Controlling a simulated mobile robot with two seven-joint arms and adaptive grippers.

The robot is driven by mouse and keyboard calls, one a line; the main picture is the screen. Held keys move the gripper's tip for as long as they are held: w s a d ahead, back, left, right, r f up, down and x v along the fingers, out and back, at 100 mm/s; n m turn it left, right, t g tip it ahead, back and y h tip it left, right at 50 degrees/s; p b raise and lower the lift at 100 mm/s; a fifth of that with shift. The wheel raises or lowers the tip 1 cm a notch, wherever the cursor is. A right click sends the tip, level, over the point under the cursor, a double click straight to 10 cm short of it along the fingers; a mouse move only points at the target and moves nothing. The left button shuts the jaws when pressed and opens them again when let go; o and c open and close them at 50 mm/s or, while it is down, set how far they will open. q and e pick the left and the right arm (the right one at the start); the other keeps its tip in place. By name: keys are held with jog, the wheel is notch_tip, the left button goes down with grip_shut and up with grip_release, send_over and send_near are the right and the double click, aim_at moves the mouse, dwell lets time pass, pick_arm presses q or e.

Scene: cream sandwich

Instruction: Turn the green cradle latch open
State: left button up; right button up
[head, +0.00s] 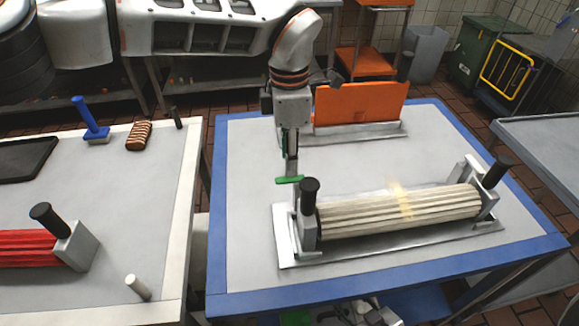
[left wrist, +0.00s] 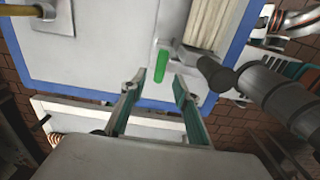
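The green cradle latch (head: 289,180) is a short bar at the left end of the metal cradle (head: 285,240). It also shows in the left wrist view (left wrist: 160,66). The cradle holds a pale ribbed roller (head: 400,212), with a black-knobbed post at each end. My left gripper (head: 290,165) points down just over the latch. In the left wrist view its two fingers (left wrist: 153,84) are spread, with the latch a little beyond the tips and nothing between them. I cannot tell whether a finger touches the latch. My right gripper is in neither view.
The near left black knob (head: 310,187) stands close beside the latch. An upright orange panel (head: 360,104) stands behind on the blue-edged table (head: 216,260). A white table (head: 165,260) at left carries a red ribbed roller (head: 28,248) and a blue-handled tool (head: 90,120).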

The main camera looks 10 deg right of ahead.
aim_at(290, 179)
pick_arm(q)
notch_tip(290, 179, up, 8)
jog(key=shift+f, duration=0.25)
jog(key=shift+s+f, duration=0.1)
dwell(0.4)
